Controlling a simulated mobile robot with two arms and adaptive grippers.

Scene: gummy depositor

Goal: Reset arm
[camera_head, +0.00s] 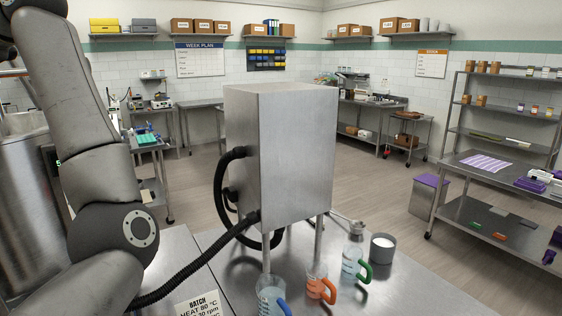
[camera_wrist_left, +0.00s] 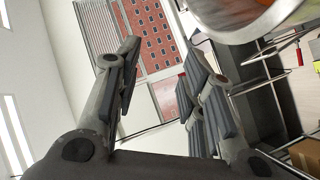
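My left arm (camera_head: 98,170) fills the left side of the head view, raised and bent. Its gripper is outside that view. In the left wrist view my left gripper (camera_wrist_left: 160,75) shows with its two fingers spread apart and nothing between them. Behind it are a wall and a window (camera_wrist_left: 160,40) with a brick building outside. My right arm and right gripper are in neither view.
A steel box machine (camera_head: 280,155) with black hoses stands on the steel table (camera_head: 410,285). Beakers with blue (camera_head: 272,297), orange (camera_head: 317,283) and green (camera_head: 353,262) handles and a grey cup (camera_head: 382,248) stand near it. A large steel vessel (camera_head: 28,200) is at far left.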

